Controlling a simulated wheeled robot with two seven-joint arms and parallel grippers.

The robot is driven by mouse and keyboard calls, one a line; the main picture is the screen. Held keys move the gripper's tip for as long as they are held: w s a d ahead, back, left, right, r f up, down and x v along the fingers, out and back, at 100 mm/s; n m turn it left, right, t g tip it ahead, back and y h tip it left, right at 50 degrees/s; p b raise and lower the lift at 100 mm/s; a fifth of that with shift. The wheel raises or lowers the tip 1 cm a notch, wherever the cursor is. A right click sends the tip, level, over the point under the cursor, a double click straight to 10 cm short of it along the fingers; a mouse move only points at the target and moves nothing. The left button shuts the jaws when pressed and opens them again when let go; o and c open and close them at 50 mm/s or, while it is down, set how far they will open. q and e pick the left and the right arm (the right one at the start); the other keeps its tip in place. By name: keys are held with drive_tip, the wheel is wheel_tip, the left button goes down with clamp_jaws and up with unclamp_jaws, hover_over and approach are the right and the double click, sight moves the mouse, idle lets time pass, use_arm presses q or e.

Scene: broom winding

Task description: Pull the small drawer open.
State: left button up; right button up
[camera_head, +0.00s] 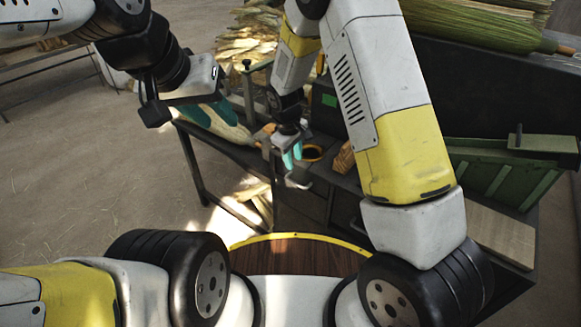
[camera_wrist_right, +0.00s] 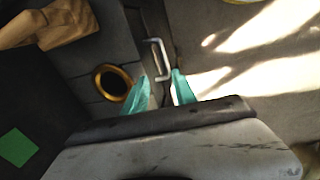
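The small drawer's pale metal U-shaped handle (camera_wrist_right: 163,58) shows in the right wrist view, sticking out from the dark bench edge. In the head view the handle (camera_head: 299,183) is just below my right gripper (camera_head: 291,157). The drawer front is seen steeply from above and its outline is hard to make out. My right gripper's teal fingers (camera_wrist_right: 160,88) are apart, with the handle just beyond the gap between their tips; nothing is gripped. My left gripper (camera_head: 222,112) hangs at the upper left, away from the drawer; its finger gap is unclear.
A ring with a yellow-brown rim (camera_wrist_right: 112,82) lies on the dark bench top beside the handle. A green crate (camera_head: 500,170) and a straw broom (camera_head: 470,25) are at the right. Floor is open at the left.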

sight(294, 182)
drive_tip(key=shift+n, duration=0.3)
drive_tip(key=f, duration=0.9)
drive_tip(key=shift+w+f, duration=0.35)
clamp_jaws()
idle(0.7)
